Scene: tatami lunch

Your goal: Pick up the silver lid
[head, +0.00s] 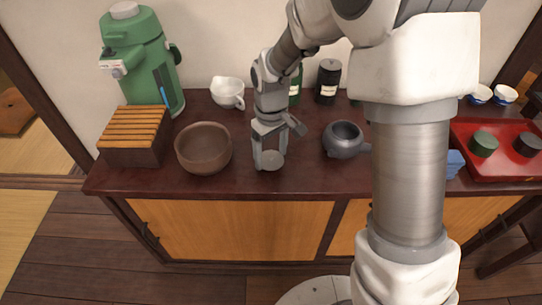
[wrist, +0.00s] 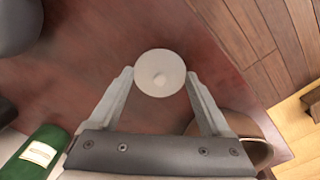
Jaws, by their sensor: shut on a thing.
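In the head view the lid (head: 270,160) shows at the lower end of my gripper (head: 269,158), over the dark red counter between the brown bowl and the dark grey pot. I cannot tell whether it touches the counter.
The brown bowl (head: 204,150) is close on the left. The dark grey pot (head: 343,138) is on the right. A white pitcher (head: 228,93) and a black jar (head: 327,82) stand behind. A slatted wooden box (head: 133,137) and green dispenser (head: 140,50) are far left. A red tray (head: 510,165) is right.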

